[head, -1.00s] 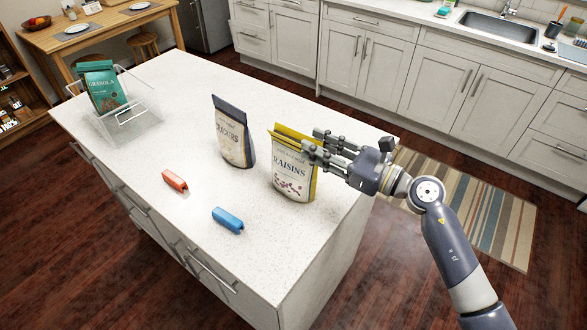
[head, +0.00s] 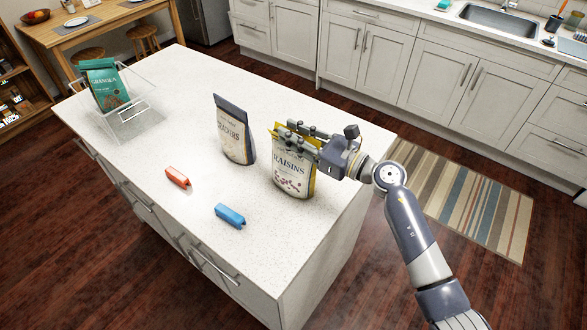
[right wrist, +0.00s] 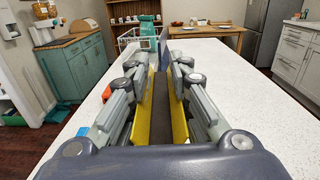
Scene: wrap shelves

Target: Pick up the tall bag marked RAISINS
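The RAISINS bag (head: 291,179) is pale with yellow edges and stands upright on the white island, near its right end. My right gripper (head: 285,131) reaches over its top from the right in the head view. In the right wrist view, the gripper's fingers (right wrist: 161,70) are spread on either side of the bag's yellow panels (right wrist: 179,118), with a dark gap between the panels. The fingers look close to the panels, but I cannot tell whether they touch. The gripper hides part of the bag's top. My left gripper is not in view.
The CRACKERS bag (head: 233,133) stands just left of the RAISINS bag. A green GRANOLA bag (head: 106,84) sits in a clear rack (head: 134,107) at the far left. A red block (head: 177,177) and a blue block (head: 230,215) lie near the front edge. The back of the island is clear.

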